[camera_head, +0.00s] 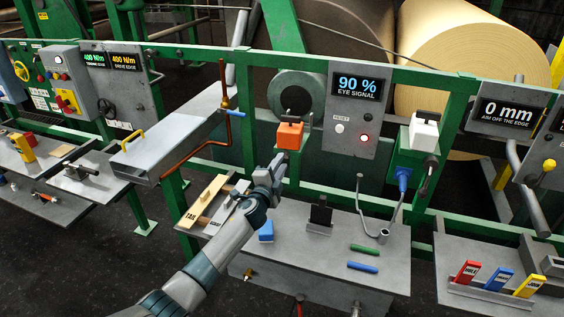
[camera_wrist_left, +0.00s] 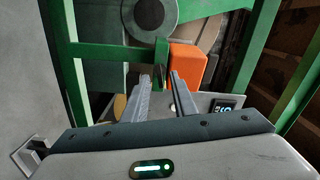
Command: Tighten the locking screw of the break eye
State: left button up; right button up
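My left gripper (camera_head: 277,163) is just below and left of the orange box. In the wrist view its fingers (camera_wrist_left: 166,72) stand apart with nothing seen between them. My right gripper is in neither view.
A white box (camera_head: 423,131) with a dark handle is on the rail to the right. A grey panel (camera_head: 340,129) with a reset button is beside the orange box. The grey table (camera_head: 300,268) below holds a black stand (camera_head: 320,214) and green and blue sticks. A copper pipe (camera_head: 228,115) is left.

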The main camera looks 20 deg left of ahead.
pick_arm(q)
jog(key=shift+w, duration=1)
grip_shut()
jog(key=shift+m, duration=0.4)
jog(key=shift+f+m+b, duration=0.1)
jog(key=shift+m+b, duration=0.25)
jog(key=shift+m, duration=3.25)
